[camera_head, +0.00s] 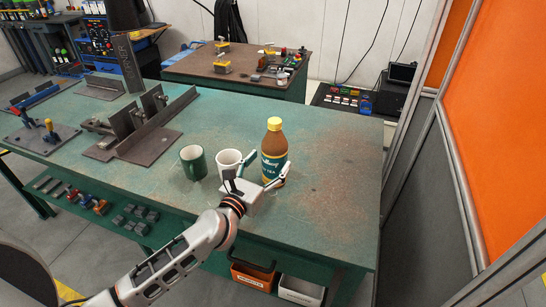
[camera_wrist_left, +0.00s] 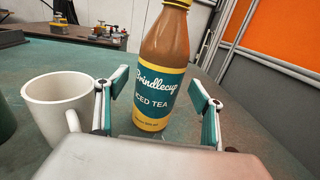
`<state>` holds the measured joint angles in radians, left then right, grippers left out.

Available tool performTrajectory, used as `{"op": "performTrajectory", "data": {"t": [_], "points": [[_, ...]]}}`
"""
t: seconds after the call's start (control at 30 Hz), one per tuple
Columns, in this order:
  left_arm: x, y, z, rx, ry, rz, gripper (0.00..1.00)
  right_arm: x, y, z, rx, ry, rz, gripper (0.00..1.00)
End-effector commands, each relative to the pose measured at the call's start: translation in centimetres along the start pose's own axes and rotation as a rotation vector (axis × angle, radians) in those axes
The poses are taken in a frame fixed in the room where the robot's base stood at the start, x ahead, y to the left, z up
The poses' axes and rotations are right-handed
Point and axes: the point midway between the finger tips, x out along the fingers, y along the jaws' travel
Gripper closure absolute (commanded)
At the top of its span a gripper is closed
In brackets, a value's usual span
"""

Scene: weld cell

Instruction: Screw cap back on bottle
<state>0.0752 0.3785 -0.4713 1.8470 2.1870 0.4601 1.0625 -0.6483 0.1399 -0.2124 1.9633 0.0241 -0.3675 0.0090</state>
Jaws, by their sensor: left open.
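A bottle of iced tea (camera_head: 272,157) stands upright on the green worktable (camera_head: 335,180), brown with a teal and yellow label. A yellow cap (camera_head: 274,124) sits on its top; whether it is screwed tight cannot be told. The bottle also fills the middle of the left wrist view (camera_wrist_left: 160,60), where its top is cut off by the frame edge. My left gripper (camera_head: 267,165) is open at the bottle's near side, low down. In the left wrist view its fingers (camera_wrist_left: 160,88) show on either side of the bottle, not closed on it. My right gripper is not in view.
A white mug (camera_head: 229,161) stands close left of the bottle, beside my left gripper. A green mug (camera_head: 193,162) stands farther left. Metal fixtures (camera_head: 145,125) occupy the table's left part. The table right of the bottle is clear. An orange panel (camera_head: 505,110) rises at right.

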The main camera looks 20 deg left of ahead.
Motion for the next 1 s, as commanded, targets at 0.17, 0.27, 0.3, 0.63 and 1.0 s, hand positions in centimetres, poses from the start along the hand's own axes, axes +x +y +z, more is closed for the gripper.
{"op": "performTrajectory", "data": {"t": [0.17, 0.27, 0.3, 0.63, 1.0], "points": [[-4.0, 0.0, -0.2, -0.001, 0.003, -0.001, 0.32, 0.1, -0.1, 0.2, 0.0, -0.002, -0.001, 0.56], [-5.8, 0.0, -0.2, -0.001, 0.002, -0.001, 0.32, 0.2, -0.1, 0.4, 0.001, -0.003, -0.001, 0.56], [-6.4, 0.0, -0.2, 0.0, 0.002, -0.001, 0.32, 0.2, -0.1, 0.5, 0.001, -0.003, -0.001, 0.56], [-8.4, 0.0, 0.0, 0.0, -0.001, 0.0, 0.32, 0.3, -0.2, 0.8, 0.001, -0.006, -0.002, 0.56], [-8.4, 0.0, 0.0, 0.0, 0.0, 0.0, 0.32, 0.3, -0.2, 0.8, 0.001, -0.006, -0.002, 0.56]]}}
